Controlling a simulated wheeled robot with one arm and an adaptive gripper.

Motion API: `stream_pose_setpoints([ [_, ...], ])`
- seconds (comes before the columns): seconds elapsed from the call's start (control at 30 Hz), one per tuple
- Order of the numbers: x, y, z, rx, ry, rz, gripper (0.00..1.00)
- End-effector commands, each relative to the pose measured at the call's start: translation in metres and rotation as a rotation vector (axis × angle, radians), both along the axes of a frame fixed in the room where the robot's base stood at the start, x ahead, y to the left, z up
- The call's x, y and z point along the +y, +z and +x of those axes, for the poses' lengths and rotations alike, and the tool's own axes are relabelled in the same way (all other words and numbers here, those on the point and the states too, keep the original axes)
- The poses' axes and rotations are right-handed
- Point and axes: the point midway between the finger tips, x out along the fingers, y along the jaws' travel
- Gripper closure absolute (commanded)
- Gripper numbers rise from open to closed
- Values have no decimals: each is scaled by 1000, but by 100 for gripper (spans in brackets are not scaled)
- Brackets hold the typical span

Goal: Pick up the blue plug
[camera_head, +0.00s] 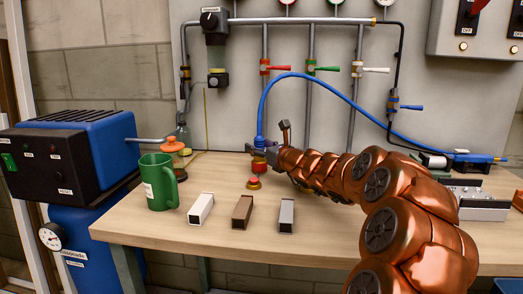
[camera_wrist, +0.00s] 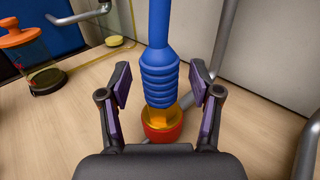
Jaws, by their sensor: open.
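The blue plug (camera_wrist: 159,80) stands upright between the fingers of my gripper (camera_wrist: 163,88) in the wrist view. It has a ribbed body, and its lower end meets a brass fitting on a red base (camera_wrist: 163,128). My gripper is open, with a visible gap between each purple-padded finger and the plug. In the head view, the blue plug (camera_head: 259,143) is at the back of the table, with a blue hose (camera_head: 325,77) arching from it to the right. My gripper (camera_head: 265,150) is beside it there, and the fingertips are partly hidden.
A green mug (camera_head: 158,183), a jar with an orange lid (camera_head: 174,148) and a red button (camera_head: 254,183) are left of my arm. Several metal bars (camera_head: 242,211) lie along the front of the table (camera_head: 160,226). Pipes with coloured valves (camera_head: 310,68) line the back wall.

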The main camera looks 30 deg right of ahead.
Motion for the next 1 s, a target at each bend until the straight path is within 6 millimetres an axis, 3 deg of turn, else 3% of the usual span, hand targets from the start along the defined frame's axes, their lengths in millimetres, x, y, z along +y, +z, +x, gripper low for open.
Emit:
stream_pose_setpoints([
  [0.3, 0, 1, 2, -1, 0, 0, 38],
  [0.9, 0, 1, 2, -1, -1, -1, 100],
  [1.0, 0, 1, 2, -1, -1, -1, 100],
])
